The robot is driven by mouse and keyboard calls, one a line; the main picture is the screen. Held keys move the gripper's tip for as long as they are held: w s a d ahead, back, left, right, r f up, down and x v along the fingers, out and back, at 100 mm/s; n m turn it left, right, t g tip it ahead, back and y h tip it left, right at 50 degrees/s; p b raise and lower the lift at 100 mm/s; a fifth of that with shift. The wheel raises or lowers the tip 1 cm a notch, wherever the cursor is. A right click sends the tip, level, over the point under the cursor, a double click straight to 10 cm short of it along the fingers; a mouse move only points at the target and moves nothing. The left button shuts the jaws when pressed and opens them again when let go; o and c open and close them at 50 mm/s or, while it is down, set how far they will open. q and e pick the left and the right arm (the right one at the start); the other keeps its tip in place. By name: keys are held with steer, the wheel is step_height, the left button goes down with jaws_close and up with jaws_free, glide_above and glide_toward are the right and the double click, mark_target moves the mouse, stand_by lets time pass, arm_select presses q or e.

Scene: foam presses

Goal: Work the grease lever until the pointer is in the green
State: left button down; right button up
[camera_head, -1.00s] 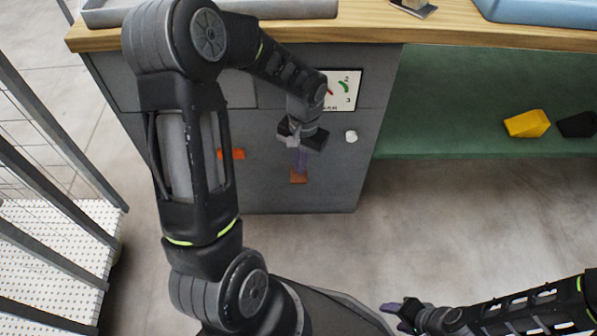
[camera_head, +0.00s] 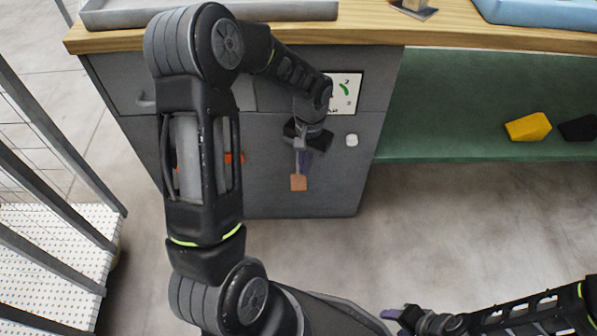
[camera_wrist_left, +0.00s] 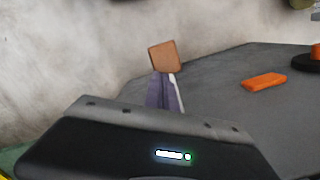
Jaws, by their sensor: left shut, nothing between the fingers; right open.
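The grease lever shows in the head view as an orange-brown handle block (camera_head: 298,183) on a thin pale stem, low on the grey cabinet front. The block also shows in the left wrist view (camera_wrist_left: 163,56). My left gripper (camera_head: 304,163) is shut with nothing between its purple fingers, which lie right beside the stem. I cannot tell whether they touch it. The gauge plate (camera_head: 347,92) above has a green arc and the number 2; my left wrist covers its left part, and I cannot see the pointer. My right gripper (camera_head: 392,314) is open, low in front.
A white knob (camera_head: 352,140) sits right of the lever and an orange piece (camera_head: 234,158) left of it, partly behind my arm. The wooden worktop (camera_head: 370,32) juts out above. A yellow block (camera_head: 528,126) lies on the green shelf (camera_head: 440,140). A fence stands at left.

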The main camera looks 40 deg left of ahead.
arm_select(q)
steer(key=shift+w+r, duration=0.1)
steer(key=shift+w, duration=0.15)
step_height(320, 180, up, 8)
steer(key=p, duration=0.2)
steer(key=shift+w, duration=0.4)
stand_by(0.8)
